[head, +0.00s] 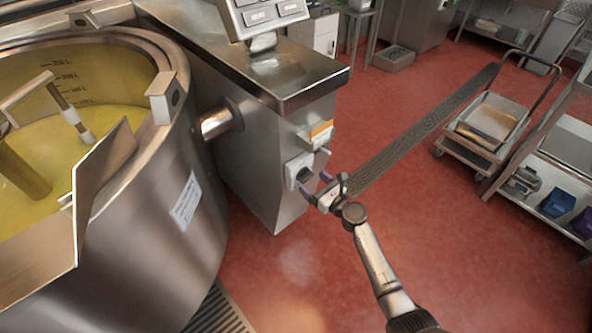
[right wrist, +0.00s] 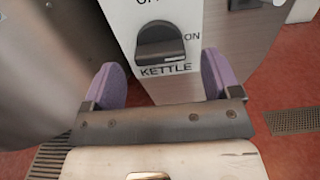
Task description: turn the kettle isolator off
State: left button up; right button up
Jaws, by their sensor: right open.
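The kettle isolator is a black rotary knob (right wrist: 160,43) on a white plate marked KETTLE, with ON to its right and a label above cut off by the frame edge. The knob's bar lies roughly level, its pale mark toward ON. In the head view the isolator (head: 304,174) sits on the end face of the steel console (head: 262,150). My right gripper (head: 316,186) is open just in front of it. In the right wrist view its purple fingers (right wrist: 163,77) stand apart, below and either side of the knob, with nothing between them. My left gripper is not in view.
The large steel kettle (head: 150,230) with yellow liquid stands left of the console. An orange-marked box (head: 320,133) sits just above the isolator. A floor drain grate (head: 425,130), a trolley (head: 490,125) and shelving stand right. Red floor around my right arm is clear.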

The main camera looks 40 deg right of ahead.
aim_at(306, 176)
jog(key=shift+w+b, duration=0.3)
jog(key=shift+w, duration=0.65)
jog(key=shift+a, duration=0.1)
jog(key=shift+w, duration=0.1)
jog(key=shift+w+a, duration=0.15)
jog(key=shift+w, duration=0.25)
